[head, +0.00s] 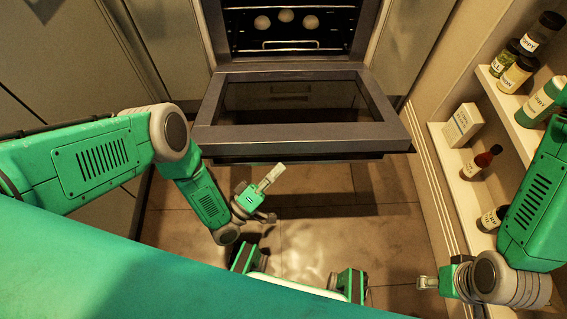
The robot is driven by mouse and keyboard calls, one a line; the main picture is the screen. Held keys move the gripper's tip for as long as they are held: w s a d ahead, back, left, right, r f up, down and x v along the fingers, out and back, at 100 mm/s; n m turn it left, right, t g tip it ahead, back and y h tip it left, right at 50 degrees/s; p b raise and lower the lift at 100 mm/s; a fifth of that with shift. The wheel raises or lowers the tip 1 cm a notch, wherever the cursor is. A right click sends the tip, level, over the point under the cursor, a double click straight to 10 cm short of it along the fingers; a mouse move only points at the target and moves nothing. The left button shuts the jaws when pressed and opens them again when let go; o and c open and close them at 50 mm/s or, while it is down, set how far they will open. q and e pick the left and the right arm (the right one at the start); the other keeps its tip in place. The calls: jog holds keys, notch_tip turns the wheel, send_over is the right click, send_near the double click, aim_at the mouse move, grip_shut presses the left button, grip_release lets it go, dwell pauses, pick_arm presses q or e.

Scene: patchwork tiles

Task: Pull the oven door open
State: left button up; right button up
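The oven door (300,136) is folded down and lies about level in front of the oven (291,62), its window facing up. The oven cavity is exposed, with a wire rack (290,45) inside. My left gripper (273,193) is in front of and below the door's front edge, apart from it in the picture. Its two fingers are spread, with nothing between them. My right gripper (428,283) is at the lower right, away from the door. Only part of its fingers shows, so its opening is unclear. The door's handle is hidden from this view.
Three pale round things (286,16) are inside the oven. A shelf unit (455,183) on the right holds jars, bottles and a white box (462,125), close to my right arm. Cabinets flank the oven. Tiled floor (330,205) shows below the door.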

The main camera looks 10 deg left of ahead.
pick_arm(q)
jog(key=s+a+f, duration=0.3)
jog(key=a+f, duration=0.1)
jog(key=f, duration=0.1)
jog(key=shift+s+a, duration=0.3)
jog(key=shift+a, duration=0.1)
dwell(0.3)
dwell(0.6)
